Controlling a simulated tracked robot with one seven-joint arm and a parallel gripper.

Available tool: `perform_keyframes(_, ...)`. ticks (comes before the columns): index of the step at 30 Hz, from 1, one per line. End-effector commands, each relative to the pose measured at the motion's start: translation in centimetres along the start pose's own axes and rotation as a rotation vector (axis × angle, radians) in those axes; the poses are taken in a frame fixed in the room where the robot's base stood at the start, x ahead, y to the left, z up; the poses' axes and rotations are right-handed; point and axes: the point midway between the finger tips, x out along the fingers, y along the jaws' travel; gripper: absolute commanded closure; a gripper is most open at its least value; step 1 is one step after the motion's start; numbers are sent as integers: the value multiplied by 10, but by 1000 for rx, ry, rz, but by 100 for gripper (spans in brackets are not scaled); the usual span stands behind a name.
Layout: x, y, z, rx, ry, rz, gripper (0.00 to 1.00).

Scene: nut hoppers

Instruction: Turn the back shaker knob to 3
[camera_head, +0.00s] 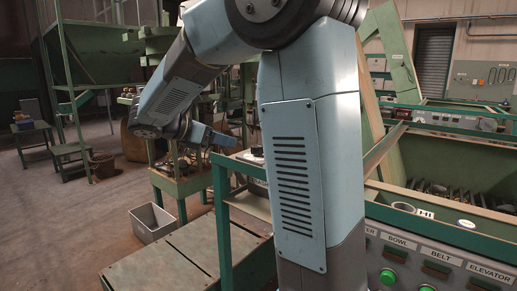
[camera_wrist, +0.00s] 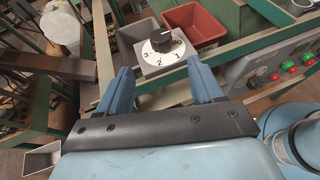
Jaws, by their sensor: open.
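In the wrist view, a black shaker knob (camera_wrist: 160,41) stands on a white round dial on a grey plate (camera_wrist: 150,67). The numbers 3, 2, 1 and 0 show around the dial. A small pale mark shows on the knob's top, but I cannot tell which number it points to. My gripper (camera_wrist: 160,72) is open and empty, its two blue fingers wide apart. The knob appears beyond the fingertips, roughly centred between them, with no visible contact. In the head view my gripper (camera_head: 204,136) hangs left of my upright arm link, which hides part of the machine.
A red bin (camera_wrist: 194,25) lies just beyond the dial, on a green frame. A panel with green and red lights (camera_wrist: 291,66) and another dial is at the right. In the head view, a grey bin (camera_head: 153,225) stands on the floor and labelled controls (camera_head: 440,259) fill the lower right.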

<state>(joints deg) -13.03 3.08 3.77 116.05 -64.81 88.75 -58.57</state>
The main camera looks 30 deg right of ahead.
Motion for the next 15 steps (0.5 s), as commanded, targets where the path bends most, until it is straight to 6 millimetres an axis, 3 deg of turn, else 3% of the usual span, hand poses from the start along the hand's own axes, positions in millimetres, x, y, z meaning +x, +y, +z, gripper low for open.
perform_keyframes(5, 14, 1, 0, -6, -6, -2, 33)
perform_keyframes(15, 72, 1, 0, -5, -4, -3, 33)
